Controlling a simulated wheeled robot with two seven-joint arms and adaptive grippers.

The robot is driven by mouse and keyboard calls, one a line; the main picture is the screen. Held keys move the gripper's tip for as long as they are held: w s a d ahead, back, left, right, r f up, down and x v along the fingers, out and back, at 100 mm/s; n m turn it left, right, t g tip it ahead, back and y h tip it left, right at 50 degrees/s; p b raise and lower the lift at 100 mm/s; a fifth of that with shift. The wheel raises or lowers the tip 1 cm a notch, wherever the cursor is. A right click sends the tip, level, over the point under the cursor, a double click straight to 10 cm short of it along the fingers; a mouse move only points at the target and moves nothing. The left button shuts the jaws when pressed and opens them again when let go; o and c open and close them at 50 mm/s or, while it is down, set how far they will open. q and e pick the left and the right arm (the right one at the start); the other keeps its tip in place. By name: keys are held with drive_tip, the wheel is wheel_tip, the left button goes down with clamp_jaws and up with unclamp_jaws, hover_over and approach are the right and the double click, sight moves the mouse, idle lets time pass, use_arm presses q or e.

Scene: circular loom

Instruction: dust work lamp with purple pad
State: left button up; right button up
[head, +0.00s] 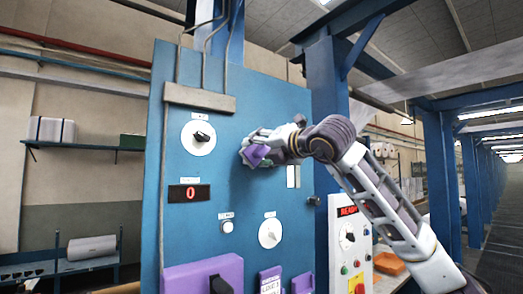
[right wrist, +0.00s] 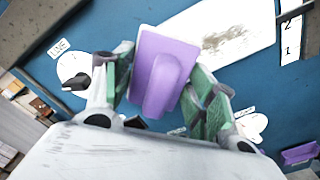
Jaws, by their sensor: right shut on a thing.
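My right gripper (head: 262,150) is shut on the purple pad (head: 257,156) in front of the blue panel. In the right wrist view the pad (right wrist: 163,62) sits between the green-lined fingers, with its raised grip toward the camera. Beyond it, on the panel, is a white rectangular plate (right wrist: 245,30) with a brown-grey smudge, which looks like the work lamp's face. The pad overlaps the plate's left end in that view; whether they touch I cannot tell. In the head view the plate is mostly hidden behind my gripper. My left gripper is not in view.
The blue panel (head: 240,200) carries an upper dial (head: 198,137), a red display (head: 189,193), a lower dial (head: 270,233) and a purple housing with a black knob (head: 219,285). A white control box (head: 350,255) and an orange item (head: 389,264) are at right.

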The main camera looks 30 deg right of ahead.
drive_tip(key=shift+w, duration=0.4)
idle(0.4)
drive_tip(key=d+b, duration=0.1)
drive_tip(key=d, duration=0.2)
drive_tip(key=shift+d, duration=0.15)
idle(0.3)
idle(0.4)
drive_tip(key=shift+w+d, duration=0.15)
drive_tip(key=shift+d, duration=0.7)
drive_tip(key=shift+w+d, duration=0.1)
drive_tip(key=shift+d, duration=0.7)
drive_tip(key=shift+d+b, duration=0.1)
drive_tip(key=shift+b, duration=0.2)
